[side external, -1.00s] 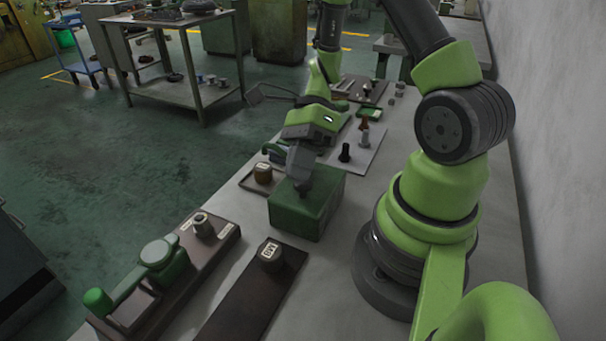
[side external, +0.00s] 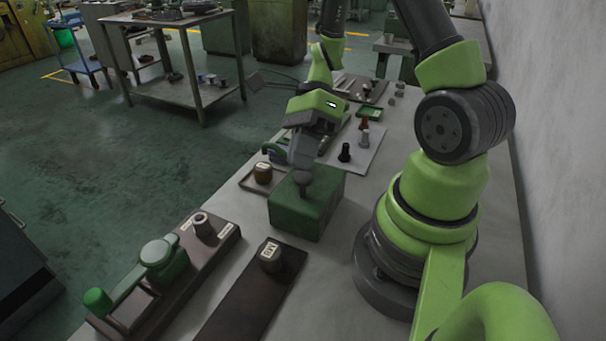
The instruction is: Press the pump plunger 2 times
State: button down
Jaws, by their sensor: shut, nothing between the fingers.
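The pump is a dark green box (side external: 310,214) standing on the grey bench in the middle of the side external view. Its grey plunger (side external: 304,179) stands upright from the top of the box. My gripper (side external: 303,163) is directly above the plunger, pointing down, with its fingers shut and empty. The fingertips are at the plunger's top; I cannot tell whether they touch it or are just clear of it. The gripper hides part of the plunger's head.
A tray with a brown knob (side external: 263,173) lies just left of the box. A dark plate with a labelled weight (side external: 271,257) and a green-handled fixture (side external: 160,255) are in front. Small pegs (side external: 345,152) stand behind. Bare bench lies right of the box.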

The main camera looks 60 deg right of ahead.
aim_at(302, 175)
jog(key=shift+r, duration=2.3)
jog(key=shift+a+r+n+h, duration=0.15)
jog(key=shift+r+n+h, duration=0.15)
jog(key=shift+r+n, duration=0.15)
jog(key=s+a+r+n+t+h, duration=0.2)
jog(key=r+n, duration=0.4)
jog(key=n, duration=0.4)
jog(key=s+a+r+n+t+h, duration=0.2)
jog(key=r+n+t, duration=0.4)
jog(key=n, duration=0.5)
jog(key=s+h, duration=0.1)
jog(key=h, duration=0.1)
jog(key=shift+s+a+r+h, duration=0.3)
jog(key=shift+a+r, duration=0.05)
